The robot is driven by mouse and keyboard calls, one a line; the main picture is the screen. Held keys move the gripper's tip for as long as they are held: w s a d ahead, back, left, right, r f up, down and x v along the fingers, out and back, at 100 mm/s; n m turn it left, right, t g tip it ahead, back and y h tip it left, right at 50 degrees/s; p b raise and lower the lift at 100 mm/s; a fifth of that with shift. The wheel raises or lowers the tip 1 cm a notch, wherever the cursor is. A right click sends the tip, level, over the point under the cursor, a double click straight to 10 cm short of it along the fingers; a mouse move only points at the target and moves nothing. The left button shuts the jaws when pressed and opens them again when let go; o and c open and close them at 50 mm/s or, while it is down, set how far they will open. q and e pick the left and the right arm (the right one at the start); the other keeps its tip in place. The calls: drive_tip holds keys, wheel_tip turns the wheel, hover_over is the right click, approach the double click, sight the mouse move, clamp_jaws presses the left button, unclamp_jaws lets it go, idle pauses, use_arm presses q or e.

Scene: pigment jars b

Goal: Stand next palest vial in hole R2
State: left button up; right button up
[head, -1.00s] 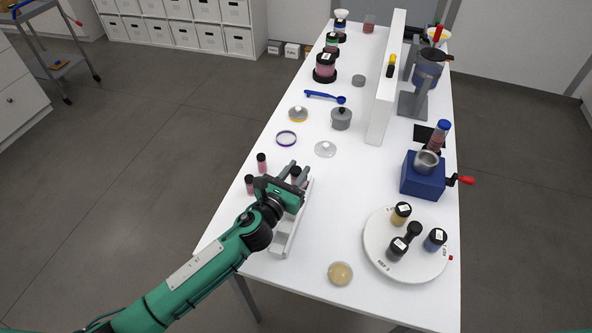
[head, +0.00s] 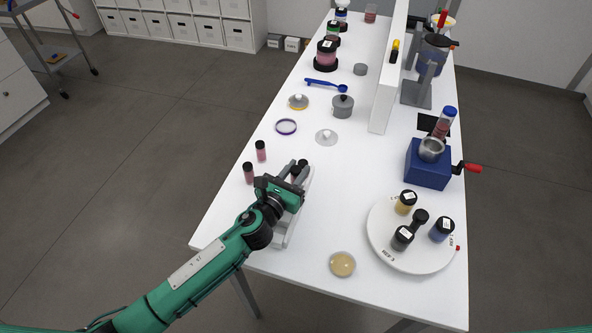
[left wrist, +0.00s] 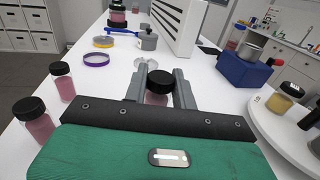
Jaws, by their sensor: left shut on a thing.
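My left gripper (head: 298,170) is shut on a black-capped vial with a pink body, over the far part of the long pale rack (head: 283,236). In the left wrist view, the held vial (left wrist: 157,98) is upright between the grey fingers (left wrist: 158,88). Its lower end and the rack's holes are hidden, so I cannot tell whether it is in a hole. Two more pink vials with black caps stand on the table left of the rack: a farther one (head: 261,152) and a nearer one (head: 248,174). Both also show in the left wrist view (left wrist: 65,86) (left wrist: 36,124). My right gripper is out of view.
A white turntable (head: 385,255) with several jars stands at the right. A blue mill (head: 428,167) with a red-handled crank is behind it. A round tan dish (head: 342,264) lies near the front edge. Lids, a grey pot (head: 342,106) and a white divider (head: 388,80) are farther back.

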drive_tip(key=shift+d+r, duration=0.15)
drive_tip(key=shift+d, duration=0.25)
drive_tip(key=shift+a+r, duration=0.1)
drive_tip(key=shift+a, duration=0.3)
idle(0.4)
use_arm(q)
drive_tip(key=shift+p, duration=0.35)
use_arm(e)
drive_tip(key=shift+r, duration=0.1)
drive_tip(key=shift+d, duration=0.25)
use_arm(q)
drive_tip(key=shift+f, duration=0.25)
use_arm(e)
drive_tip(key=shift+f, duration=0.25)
use_arm(q)
drive_tip(key=shift+f+b, duration=1.45)
drive_tip(key=shift+b, duration=0.05)
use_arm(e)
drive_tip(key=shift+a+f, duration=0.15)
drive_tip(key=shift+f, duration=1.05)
use_arm(q)
drive_tip(key=o, duration=1)
